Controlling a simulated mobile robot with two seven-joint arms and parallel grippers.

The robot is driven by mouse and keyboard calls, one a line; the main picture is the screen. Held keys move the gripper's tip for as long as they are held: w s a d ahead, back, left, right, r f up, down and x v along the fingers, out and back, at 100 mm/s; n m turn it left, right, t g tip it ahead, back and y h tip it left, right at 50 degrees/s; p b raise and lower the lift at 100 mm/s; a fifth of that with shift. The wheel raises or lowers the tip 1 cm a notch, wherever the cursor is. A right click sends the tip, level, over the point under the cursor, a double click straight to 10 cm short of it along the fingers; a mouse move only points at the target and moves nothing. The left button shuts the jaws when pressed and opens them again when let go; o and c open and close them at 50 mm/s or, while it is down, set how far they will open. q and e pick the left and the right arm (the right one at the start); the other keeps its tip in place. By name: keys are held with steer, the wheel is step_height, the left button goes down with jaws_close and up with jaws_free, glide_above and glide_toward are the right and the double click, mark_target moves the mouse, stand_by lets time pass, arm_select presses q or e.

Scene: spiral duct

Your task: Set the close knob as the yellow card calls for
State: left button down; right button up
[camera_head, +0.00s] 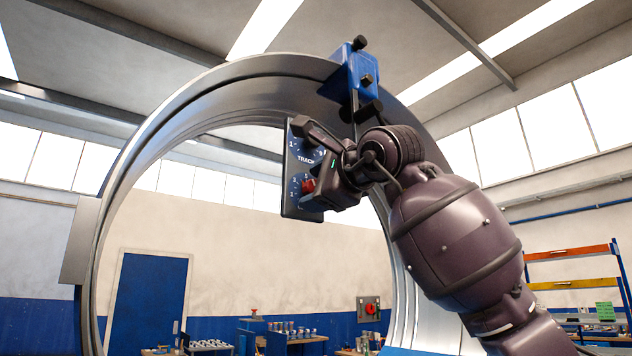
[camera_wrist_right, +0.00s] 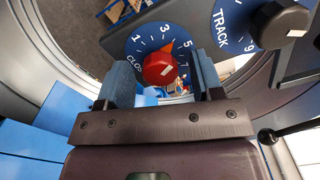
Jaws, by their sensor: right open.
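The red close knob (camera_wrist_right: 159,69) sits on a blue dial marked CLOSE (camera_wrist_right: 133,50) in the right wrist view. Its pointed orange-red part faces up, seemingly between 3 and 5. My right gripper (camera_wrist_right: 161,75) is open, one finger on either side of the knob; I cannot tell whether they touch it. In the head view the red knob (camera_head: 308,186) shows low on the panel (camera_head: 298,165), with my right gripper (camera_head: 325,178) close at its right. The black track knob (camera_wrist_right: 284,24) is on the dial beside it. I see no yellow card. My left gripper is out of view.
A big metal ring (camera_head: 150,130) surrounds the panel, with a blue clamp block (camera_head: 358,70) at its top. Behind are a blue door (camera_head: 150,300), workbenches and an orange and yellow rack (camera_head: 570,284). The space inside the ring left of the panel is clear.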

steer(key=shift+w+a, duration=0.1)
steer(key=shift+w, duration=0.1)
steer(key=c, duration=0.9)
steer(key=shift+m, duration=0.3)
